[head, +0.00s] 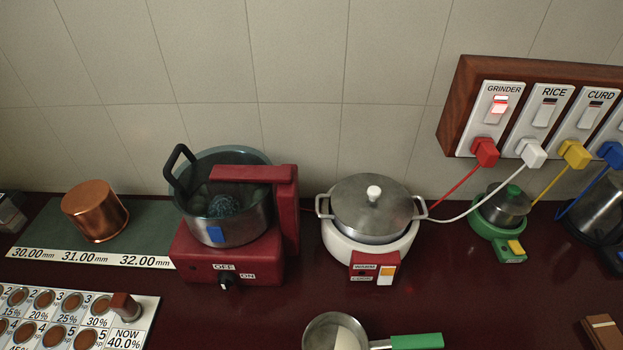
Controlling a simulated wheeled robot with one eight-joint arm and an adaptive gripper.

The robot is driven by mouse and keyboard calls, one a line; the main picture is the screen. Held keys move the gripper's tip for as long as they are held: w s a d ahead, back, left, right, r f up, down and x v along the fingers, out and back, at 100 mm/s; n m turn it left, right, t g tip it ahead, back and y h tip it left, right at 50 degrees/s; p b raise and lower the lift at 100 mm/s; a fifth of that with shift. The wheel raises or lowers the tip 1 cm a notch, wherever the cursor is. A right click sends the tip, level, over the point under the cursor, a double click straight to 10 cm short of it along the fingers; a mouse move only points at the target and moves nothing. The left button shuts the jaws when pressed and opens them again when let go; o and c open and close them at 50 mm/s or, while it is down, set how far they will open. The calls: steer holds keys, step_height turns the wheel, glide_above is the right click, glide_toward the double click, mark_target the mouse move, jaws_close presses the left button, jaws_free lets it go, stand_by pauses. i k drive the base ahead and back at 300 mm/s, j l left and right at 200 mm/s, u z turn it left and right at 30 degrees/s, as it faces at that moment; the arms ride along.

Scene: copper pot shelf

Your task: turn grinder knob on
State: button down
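The red grinder (205,262) stands left of centre on the dark red counter. Its steel drum (249,222) has a black handle and a blue tag, and a red arm reaches over it from a post on the right. The black knob (228,281) is on the front face, below the OFF label (224,267) and left of the ON label (247,276). A light mark shows on the knob, but it is too small to tell which label it points to. The wall switch marked GRINDER (500,104) glows red, with a red plug below it. My gripper is not in view.
A white cooker with a lidded pot (372,206) stands right of the grinder. A copper pot (95,211) is at left. A labelled board (70,318) and a green-handled pan (335,332) lie in front. Counter between board and pan is clear.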

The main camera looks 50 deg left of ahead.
mark_target(227, 279)
steer(key=u, duration=2.5)
steer(key=k+l, duration=0.1)
steer(key=l, duration=0.3)
steer(key=k+l+u, duration=0.1)
steer(key=l, duration=0.35)
steer(key=k+l, duration=0.15)
steer(key=l, duration=0.25)
steer(key=k+l, duration=0.15)
steer(key=l, duration=0.25)
steer(key=l+u, duration=0.05)
